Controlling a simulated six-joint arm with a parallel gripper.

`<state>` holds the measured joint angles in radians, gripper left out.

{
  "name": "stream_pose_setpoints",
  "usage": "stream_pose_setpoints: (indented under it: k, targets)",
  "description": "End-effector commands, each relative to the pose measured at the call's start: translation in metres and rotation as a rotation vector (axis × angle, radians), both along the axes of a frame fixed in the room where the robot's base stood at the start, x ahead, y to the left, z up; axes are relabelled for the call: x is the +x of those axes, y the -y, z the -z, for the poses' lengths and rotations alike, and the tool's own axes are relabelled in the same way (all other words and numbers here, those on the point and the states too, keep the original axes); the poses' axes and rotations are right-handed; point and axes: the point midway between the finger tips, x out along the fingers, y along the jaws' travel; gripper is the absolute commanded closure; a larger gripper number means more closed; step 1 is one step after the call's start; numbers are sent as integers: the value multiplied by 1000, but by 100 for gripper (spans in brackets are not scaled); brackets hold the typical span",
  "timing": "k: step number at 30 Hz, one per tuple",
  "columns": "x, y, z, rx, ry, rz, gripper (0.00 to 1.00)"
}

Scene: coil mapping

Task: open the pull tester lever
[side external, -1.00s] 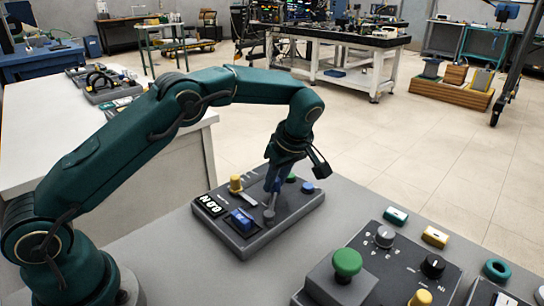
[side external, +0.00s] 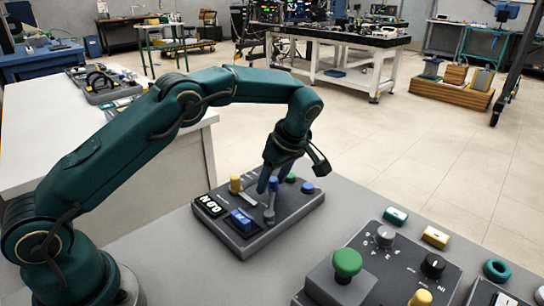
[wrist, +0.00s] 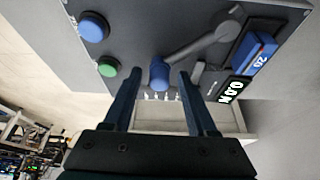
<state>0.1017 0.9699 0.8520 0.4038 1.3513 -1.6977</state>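The pull tester (side external: 262,237) is a dark panel on the grey bench, with a lit display reading 0.0 N (side external: 210,206). Its lever (side external: 269,215) is a grey arm, which in the wrist view (wrist: 200,44) runs from a round pivot to a blue knob (wrist: 159,74). My gripper (side external: 267,184) is over the panel at the lever. In the wrist view my gripper (wrist: 157,76) is open, with its two blue fingers on either side of the knob and gaps showing. Whether the fingertips reach down to the knob's height is unclear.
A second panel (side external: 395,265) with a large green button (side external: 347,263) stands to the right. Small coloured blocks lie behind it.

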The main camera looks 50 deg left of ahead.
Motion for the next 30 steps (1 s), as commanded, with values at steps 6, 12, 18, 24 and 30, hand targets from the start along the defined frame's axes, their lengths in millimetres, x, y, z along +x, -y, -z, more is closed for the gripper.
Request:
stream_pose_setpoints:
  k: [6,12,18,24,30]
  targets:
    - [1,3,-6,0,2,2,42]
    - [0,13,-31,0,4,2,42]
    - [-1,19,-45,0,2,1,42]
    - [-1,20,-48,0,0,0,42]
    - [-1,20,-47,0,0,0,42]
